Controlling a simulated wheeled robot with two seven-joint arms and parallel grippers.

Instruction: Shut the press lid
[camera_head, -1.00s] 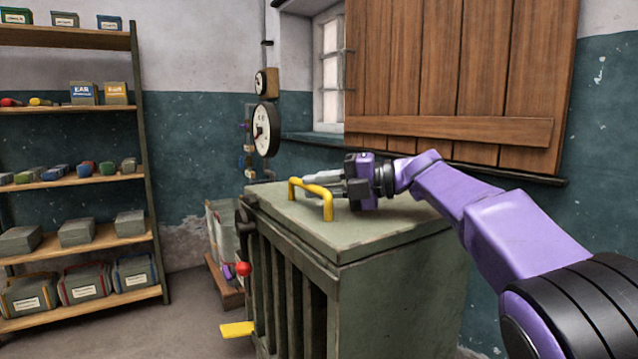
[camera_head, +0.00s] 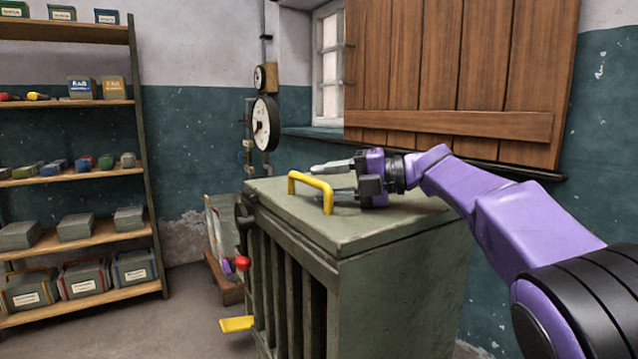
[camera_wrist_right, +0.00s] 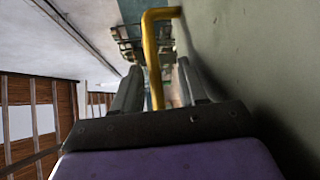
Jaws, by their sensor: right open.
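The press (camera_head: 300,285) is a green, slatted metal box in the middle of the head view. Its flat lid (camera_head: 385,228) lies level on top, with no clear gap at the front edge. A yellow bar handle (camera_head: 312,180) stands on the lid. My right gripper (camera_head: 332,180) is open just above the lid at the handle. In the right wrist view the handle (camera_wrist_right: 152,55) shows between the two spread fingers (camera_wrist_right: 158,88). I cannot tell whether either finger touches it.
Shelves (camera_head: 80,240) with boxes stand at the left. Gauges (camera_head: 265,123) and a wooden shutter (camera_head: 450,85) are on the wall behind. Floor (camera_head: 170,310) is clear between shelves and press.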

